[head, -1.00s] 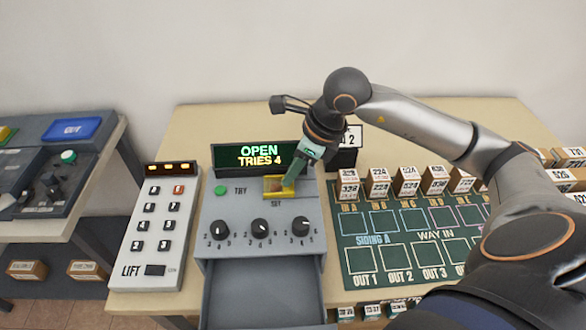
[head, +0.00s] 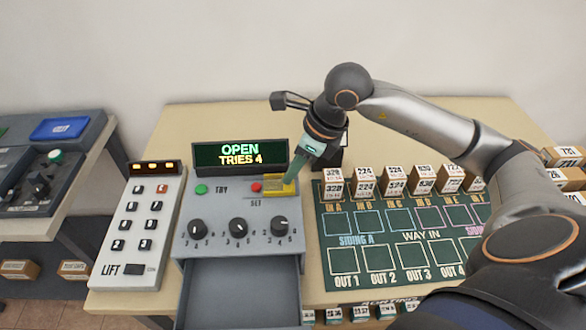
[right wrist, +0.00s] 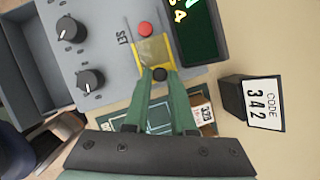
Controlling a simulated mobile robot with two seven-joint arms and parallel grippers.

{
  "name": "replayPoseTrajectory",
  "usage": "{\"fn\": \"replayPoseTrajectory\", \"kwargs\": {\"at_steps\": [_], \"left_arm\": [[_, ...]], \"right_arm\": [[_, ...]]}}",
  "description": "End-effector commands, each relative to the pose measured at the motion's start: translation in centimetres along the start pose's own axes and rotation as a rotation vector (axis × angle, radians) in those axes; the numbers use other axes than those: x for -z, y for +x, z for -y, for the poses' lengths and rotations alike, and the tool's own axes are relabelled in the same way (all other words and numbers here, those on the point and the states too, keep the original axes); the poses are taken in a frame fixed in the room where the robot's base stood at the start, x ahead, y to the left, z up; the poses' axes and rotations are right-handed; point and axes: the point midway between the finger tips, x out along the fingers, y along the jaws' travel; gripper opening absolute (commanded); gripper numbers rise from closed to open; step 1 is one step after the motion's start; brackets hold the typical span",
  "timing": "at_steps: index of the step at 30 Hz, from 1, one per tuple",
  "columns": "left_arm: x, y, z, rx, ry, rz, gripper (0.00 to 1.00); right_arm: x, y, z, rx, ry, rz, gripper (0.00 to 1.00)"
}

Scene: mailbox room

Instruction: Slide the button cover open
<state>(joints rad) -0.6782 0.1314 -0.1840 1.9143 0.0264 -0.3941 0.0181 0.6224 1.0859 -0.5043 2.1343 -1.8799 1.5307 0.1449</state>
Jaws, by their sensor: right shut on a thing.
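The yellow translucent button cover (head: 274,189) is on the grey control box (head: 222,224), at the right end of its slot above SET. The red button (head: 256,187) shows uncovered just left of it. In the right wrist view the cover (right wrist: 155,52) has a black knob (right wrist: 159,74) at its edge, and the red button (right wrist: 146,29) is clear beyond it. My right gripper (head: 293,179) comes down from the upper right. Its green fingers (right wrist: 159,82) are shut on the cover's knob. My left gripper is not in view.
The box's display (head: 240,154) reads OPEN, TRIES 4. A green TRY button (head: 201,189) and three dials are on the box, with an open drawer (head: 240,290) below. A lift keypad (head: 139,228) stands left. A green siding board (head: 400,240) with several small boxes lies right.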

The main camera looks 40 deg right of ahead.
Motion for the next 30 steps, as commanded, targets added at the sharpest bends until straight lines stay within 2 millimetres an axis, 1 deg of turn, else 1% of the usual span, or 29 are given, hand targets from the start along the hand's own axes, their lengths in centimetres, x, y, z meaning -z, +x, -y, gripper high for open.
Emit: {"fn": "replayPoseTrajectory", "kwargs": {"at_steps": [12, 13, 16, 25, 28, 30], "left_arm": [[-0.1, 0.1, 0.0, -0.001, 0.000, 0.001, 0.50], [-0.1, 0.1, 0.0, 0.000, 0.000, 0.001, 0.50], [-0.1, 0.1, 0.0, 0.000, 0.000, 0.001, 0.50], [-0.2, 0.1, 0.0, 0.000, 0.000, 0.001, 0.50], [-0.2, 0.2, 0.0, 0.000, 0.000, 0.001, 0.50], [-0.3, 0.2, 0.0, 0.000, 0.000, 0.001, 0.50]], "right_arm": [[-0.2, -0.2, 0.1, 0.004, 0.000, 0.007, 0.00], [-0.2, -0.2, 0.1, 0.004, 0.000, 0.007, 0.25], [-0.2, -0.2, 0.1, 0.003, 0.000, 0.006, 0.36], [-0.1, -0.3, 0.1, 0.002, 0.000, 0.003, 0.36], [-0.1, -1.2, 0.1, 0.005, 0.001, 0.003, 0.36], [-0.1, -2.4, 0.1, 0.006, 0.000, 0.006, 0.36]]}}
